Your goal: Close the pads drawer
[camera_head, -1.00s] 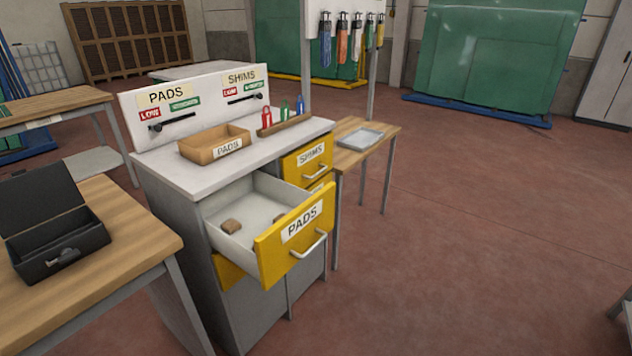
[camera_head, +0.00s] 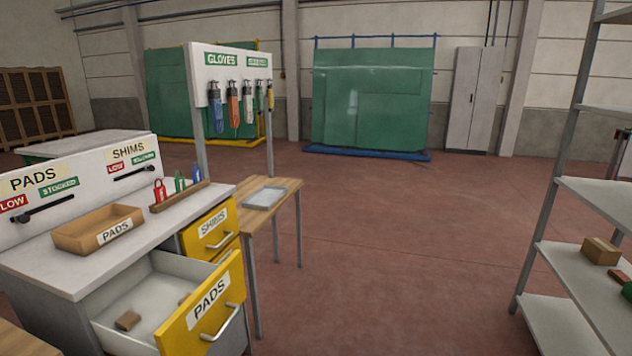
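The pads drawer (camera_head: 203,307) is pulled well out of the grey cabinet at the lower left. It has a yellow front with a PADS label and a silver bar handle (camera_head: 222,323). A small brown pad (camera_head: 128,320) lies inside on the pale drawer floor, and part of another brown piece shows near the drawer front. The shims drawer (camera_head: 211,229) above it to the right is shut. Neither of my grippers shows in the view.
A cardboard PADS tray (camera_head: 98,230) and a rack of coloured tags stand on the cabinet top (camera_head: 60,271). A small wooden table (camera_head: 284,189) with a grey tray (camera_head: 264,197) stands beside it. Shelving (camera_head: 595,200) rises at right. The middle floor is clear.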

